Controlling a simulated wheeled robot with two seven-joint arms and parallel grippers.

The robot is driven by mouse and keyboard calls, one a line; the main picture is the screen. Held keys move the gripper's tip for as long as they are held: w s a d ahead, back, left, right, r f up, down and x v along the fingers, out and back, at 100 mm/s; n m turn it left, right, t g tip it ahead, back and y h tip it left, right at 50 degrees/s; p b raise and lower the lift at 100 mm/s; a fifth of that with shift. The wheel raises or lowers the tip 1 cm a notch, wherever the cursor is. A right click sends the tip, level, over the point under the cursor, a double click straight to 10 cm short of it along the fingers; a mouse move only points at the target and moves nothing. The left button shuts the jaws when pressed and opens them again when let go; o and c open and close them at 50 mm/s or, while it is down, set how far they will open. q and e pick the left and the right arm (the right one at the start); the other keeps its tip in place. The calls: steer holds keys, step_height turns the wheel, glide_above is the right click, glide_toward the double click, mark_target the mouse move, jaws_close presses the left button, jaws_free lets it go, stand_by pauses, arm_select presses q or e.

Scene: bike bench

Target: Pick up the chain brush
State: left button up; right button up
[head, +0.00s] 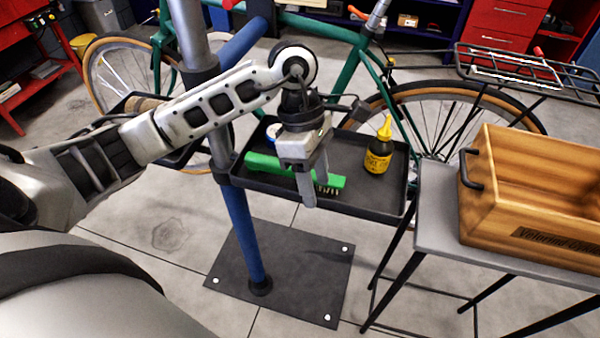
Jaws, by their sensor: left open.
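The chain brush (267,164) has a green body with dark bristles at its right end. It lies in the black tray (377,209) on the blue stand. My left gripper (313,190) points down over the brush, with its fingers apart in front of and around the brush's right half. The gripper hides part of the brush, and I cannot tell whether the fingers touch it. My right gripper does not show.
A yellow-and-black bottle (379,150) stands in the tray right of the gripper. A blue-and-white roll (273,131) lies at the tray's back left. A wooden crate (540,180) sits on a grey table (437,205) at right. A green bicycle (345,90) is behind.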

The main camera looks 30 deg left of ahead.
arm_select(q)
steer(key=w+a+r+y, duration=0.1)
steer(key=a, duration=0.1)
steer(key=w+a+t+y, duration=0.1)
steer(key=w+a, duration=0.1)
steer(key=a, duration=0.1)
steer(key=w+a+r+y, duration=0.1)
steer(key=a, duration=0.1)
steer(key=shift+w+a+r+n+t, duration=0.15)
steer(key=shift+a+r+n+t, duration=0.05)
steer(key=shift+r+n+t, duration=0.15)
steer(key=shift+w+a+f+y, duration=0.1)
steer(key=shift+a+f+y, duration=0.05)
steer(key=shift+f+y, duration=0.15)
steer(key=f, duration=0.3)
steer(key=f+p, duration=0.1)
steer(key=f, duration=0.2)
steer(key=shift+s+f+p, duration=0.2)
steer(key=shift+f+p, duration=0.05)
steer(key=shift+p, duration=0.05)
jaws_close()
